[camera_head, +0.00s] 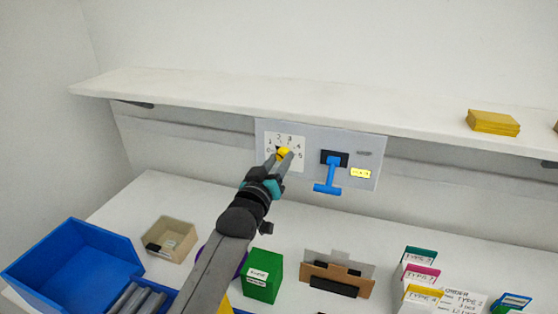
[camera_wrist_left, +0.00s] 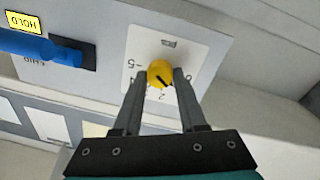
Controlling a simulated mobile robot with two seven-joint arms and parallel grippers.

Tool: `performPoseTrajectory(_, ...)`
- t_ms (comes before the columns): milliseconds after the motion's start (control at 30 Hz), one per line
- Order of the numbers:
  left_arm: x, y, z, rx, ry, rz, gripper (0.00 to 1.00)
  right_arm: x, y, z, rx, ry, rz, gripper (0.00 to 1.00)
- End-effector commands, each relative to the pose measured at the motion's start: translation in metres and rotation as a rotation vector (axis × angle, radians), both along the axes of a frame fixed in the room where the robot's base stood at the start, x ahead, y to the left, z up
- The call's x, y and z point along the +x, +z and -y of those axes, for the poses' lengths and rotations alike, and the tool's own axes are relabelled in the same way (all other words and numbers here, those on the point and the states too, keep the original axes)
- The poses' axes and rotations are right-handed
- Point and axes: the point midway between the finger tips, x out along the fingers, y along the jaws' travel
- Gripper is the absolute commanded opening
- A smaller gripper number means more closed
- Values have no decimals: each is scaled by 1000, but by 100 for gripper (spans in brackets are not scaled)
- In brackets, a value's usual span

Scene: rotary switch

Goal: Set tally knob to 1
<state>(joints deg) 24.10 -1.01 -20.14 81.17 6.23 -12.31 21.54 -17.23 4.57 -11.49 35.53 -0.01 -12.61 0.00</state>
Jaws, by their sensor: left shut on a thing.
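The tally knob is yellow and sits on a white numbered dial (camera_head: 272,141) on the grey wall panel. The yellow knob (camera_head: 284,152) is partly covered by my left gripper (camera_head: 283,158) in the head view. In the left wrist view my left gripper (camera_wrist_left: 157,76) has one finger on each side of the knob (camera_wrist_left: 159,73) and is shut on it. The knob's black mark points down and right in that upside-down view, between the 2 and the right finger. The finger hides part of the dial, so the exact digit is unclear. My right gripper is not in view.
A blue T-handle (camera_head: 329,176) and a yellow label (camera_head: 361,173) are right of the dial. A white shelf (camera_head: 250,93) overhangs the panel. Below, the counter holds a blue bin (camera_head: 70,265), a beige box (camera_head: 171,238) and a green box (camera_head: 263,276).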

Motion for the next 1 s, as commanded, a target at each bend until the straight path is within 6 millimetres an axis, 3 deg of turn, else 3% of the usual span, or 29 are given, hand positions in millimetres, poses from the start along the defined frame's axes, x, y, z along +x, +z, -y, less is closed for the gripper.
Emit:
performPoseTrajectory(100,0,-2,0,2,0,-3,0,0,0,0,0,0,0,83)
performPoseTrajectory(133,0,-2,0,2,0,-3,44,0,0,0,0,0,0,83)
performPoseTrajectory(367,0,-1,0,3,-1,-1,70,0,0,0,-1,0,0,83)
performPoseTrajectory(733,-4,-1,-2,2,0,0,71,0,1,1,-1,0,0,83)
performPoseTrajectory(1000,-33,-2,-13,3,0,-1,71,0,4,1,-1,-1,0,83)
